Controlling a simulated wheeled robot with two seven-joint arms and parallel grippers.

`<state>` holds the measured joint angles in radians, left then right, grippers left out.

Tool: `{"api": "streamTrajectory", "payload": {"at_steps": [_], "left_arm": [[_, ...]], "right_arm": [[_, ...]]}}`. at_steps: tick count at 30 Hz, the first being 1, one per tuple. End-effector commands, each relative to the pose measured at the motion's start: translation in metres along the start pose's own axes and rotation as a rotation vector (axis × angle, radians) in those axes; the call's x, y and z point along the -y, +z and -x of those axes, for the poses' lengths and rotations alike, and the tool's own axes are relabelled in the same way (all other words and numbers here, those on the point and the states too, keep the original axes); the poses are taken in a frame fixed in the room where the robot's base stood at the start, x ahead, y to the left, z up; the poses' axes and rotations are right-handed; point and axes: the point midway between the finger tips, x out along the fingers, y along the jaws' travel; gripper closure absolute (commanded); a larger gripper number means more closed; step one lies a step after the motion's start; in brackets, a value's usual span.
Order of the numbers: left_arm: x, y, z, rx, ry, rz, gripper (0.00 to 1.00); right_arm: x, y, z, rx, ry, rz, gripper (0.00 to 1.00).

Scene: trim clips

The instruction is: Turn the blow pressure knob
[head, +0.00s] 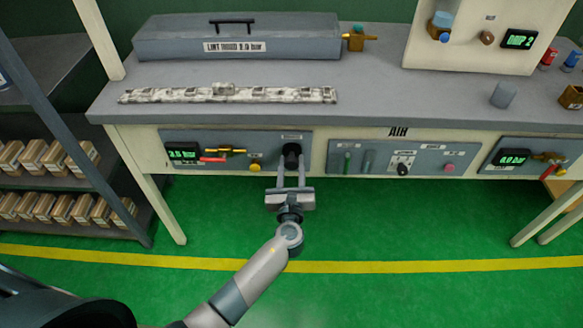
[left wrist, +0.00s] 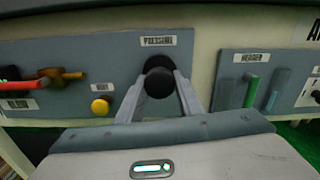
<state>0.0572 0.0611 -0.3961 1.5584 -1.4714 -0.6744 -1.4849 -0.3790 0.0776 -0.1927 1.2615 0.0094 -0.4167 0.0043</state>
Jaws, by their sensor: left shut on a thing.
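The blow pressure knob (head: 292,150) is a round black knob on the left grey panel (head: 224,138) at the bench front. It also shows in the left wrist view (left wrist: 159,82), under a small white label. My left gripper (head: 291,165) is shut on the knob, one finger on each side. The panel's left part carries a display reading about 3.5 bar (head: 182,152). My right gripper is not in view.
A yellow button (head: 255,167) and a red and brass valve (head: 225,151) sit left of the knob. A middle panel (head: 375,160) with a green lever is to the right. A grey box (head: 237,40) and a mottled strip (head: 230,94) lie on the bench.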

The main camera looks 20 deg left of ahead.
Motion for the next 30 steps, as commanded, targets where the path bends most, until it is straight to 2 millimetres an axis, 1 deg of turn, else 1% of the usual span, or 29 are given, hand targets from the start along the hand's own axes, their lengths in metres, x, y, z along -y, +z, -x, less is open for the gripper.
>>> {"api": "streamTrajectory", "payload": {"at_steps": [1,6,14,15,18,21,27,30], "left_arm": [[0.0,-0.003,0.001,0.0,0.0,0.044,0.89],[0.0,-0.004,0.0,0.001,0.001,0.204,0.89],[0.001,-0.003,0.0,0.001,0.001,0.452,0.89],[0.002,-0.003,0.0,0.001,0.001,0.49,0.89],[0.002,-0.003,0.0,0.001,0.001,0.584,0.89],[0.002,-0.003,0.0,0.0,0.001,0.679,0.89],[0.003,-0.002,0.0,0.0,0.001,0.84,0.89],[0.003,-0.001,0.0,0.0,0.001,0.905,0.89]], "right_arm": [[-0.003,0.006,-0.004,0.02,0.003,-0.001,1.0],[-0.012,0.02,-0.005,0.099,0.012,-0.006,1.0],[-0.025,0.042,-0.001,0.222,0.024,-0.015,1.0],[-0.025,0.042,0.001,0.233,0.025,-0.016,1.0],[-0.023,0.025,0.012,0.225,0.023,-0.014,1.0],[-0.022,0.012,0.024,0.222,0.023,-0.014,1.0],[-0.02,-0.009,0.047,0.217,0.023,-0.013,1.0],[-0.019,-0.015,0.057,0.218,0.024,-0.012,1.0]]}}
